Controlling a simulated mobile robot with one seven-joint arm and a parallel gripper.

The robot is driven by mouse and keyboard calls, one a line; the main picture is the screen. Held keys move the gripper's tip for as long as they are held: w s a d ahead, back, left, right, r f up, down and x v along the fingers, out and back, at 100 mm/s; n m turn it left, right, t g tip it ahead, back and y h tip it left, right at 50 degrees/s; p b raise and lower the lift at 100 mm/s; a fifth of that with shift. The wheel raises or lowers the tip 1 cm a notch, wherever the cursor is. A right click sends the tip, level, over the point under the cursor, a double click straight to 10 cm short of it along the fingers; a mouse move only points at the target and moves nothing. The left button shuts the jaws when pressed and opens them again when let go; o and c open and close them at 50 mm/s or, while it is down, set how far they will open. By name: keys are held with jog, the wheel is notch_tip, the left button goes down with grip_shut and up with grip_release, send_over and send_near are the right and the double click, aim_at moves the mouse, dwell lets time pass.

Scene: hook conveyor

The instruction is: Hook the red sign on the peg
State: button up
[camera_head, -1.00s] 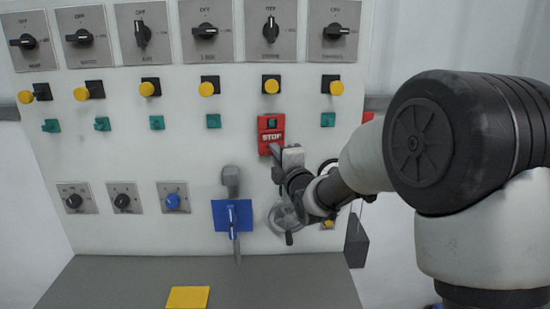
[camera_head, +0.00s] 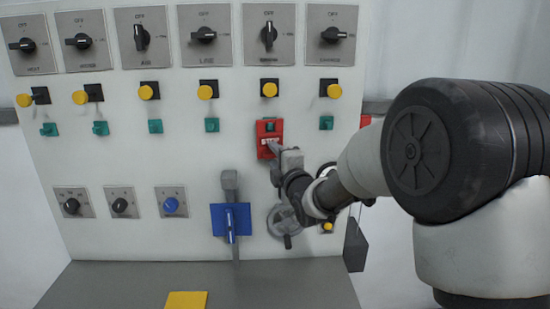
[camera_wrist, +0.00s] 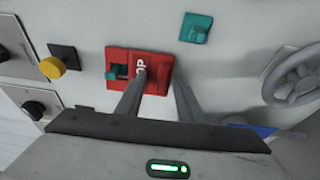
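The red sign (camera_head: 265,151) with white STOP lettering is on the panel, with a green peg (camera_head: 270,126) showing in the opening near its top. In the wrist view the red sign (camera_wrist: 154,60) looks turned sideways, with the peg (camera_wrist: 113,72) in its dark opening. My gripper (camera_wrist: 160,66) is right in front of the sign with its two fingers apart. One finger covers part of the lettering; the other is by the sign's lower edge. Red shows between them, so it looks open. Whether a finger touches the sign cannot be told.
Green pegs (camera_head: 326,122) and yellow knobs (camera_head: 334,90) line the panel. A blue plate with a lever (camera_head: 230,220) and a grey handwheel (camera_head: 287,218) are below the sign. A grey ledge (camera_head: 110,285) runs below.

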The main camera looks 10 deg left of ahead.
jog(key=b+v, duration=0.2)
jog(key=v, duration=1.4)
jog(key=s+d+r+m+g+h+p, duration=0.2)
jog(key=s+d+m+h+p, duration=0.15)
jog(key=d+m, duration=0.3)
jog(key=s+d+r+m+g+h+p, duration=0.1)
jog(key=s+d+m+g+h+p, duration=0.2)
jog(key=d+m, duration=0.4)
jog(key=s+d+m+g+h+p, duration=0.1)
jog(key=s+d+m, duration=0.3)
jog(key=s, duration=0.5)
jog(key=s+d+m+g+h+p, duration=0.1)
jog(key=s+d+m+g+p, duration=0.1)
jog(key=s+m, duration=0.4)
jog(key=s+d+g, duration=0.1)
jog(key=s+g, duration=0.1)
jog(key=s, duration=0.1)
jog(key=shift+s+d+p, duration=0.35)
jog(key=shift+r, duration=0.1)
